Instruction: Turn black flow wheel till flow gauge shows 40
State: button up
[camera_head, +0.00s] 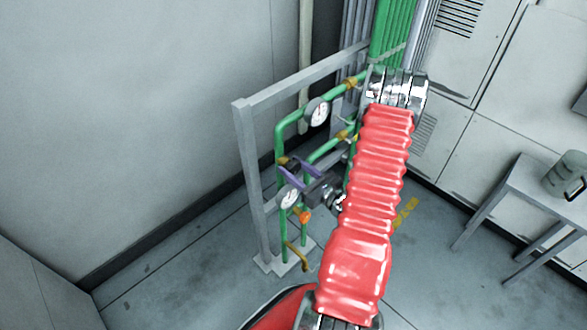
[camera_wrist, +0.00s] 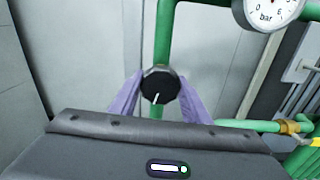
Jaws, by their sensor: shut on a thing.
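The black flow wheel (camera_wrist: 160,86) sits on a green vertical pipe in the wrist view, with a white pointer line running down and slightly left. My gripper (camera_wrist: 158,92) has its purple fingers on both sides of the wheel and is shut on it. In the head view my gripper (camera_head: 297,168) is at the pipe rack, and the wheel there is mostly hidden by it. A round white gauge (camera_head: 289,197) sits low on the rack, its reading too small to tell. An upper gauge (camera_head: 318,114) also shows; in the wrist view this dial, marked "bar" (camera_wrist: 268,10), is cut off.
A grey frame (camera_head: 250,180) carries the green pipes. An orange fitting (camera_head: 303,215) sits below the lower gauge. A grey table (camera_head: 530,190) with a grey-green canister (camera_head: 566,174) stands at the right. The floor left of the frame is clear.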

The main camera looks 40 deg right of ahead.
jog(key=shift+m, duration=0.3)
jog(key=m, duration=0.3)
jog(key=shift+d, duration=0.1)
jog(key=shift+m, duration=2.5)
jog(key=o, duration=1)
jog(key=shift+o, duration=0.2)
jog(key=s, duration=1.3)
jog(key=shift+s+d, duration=0.15)
jog(key=shift+s, duration=0.2)
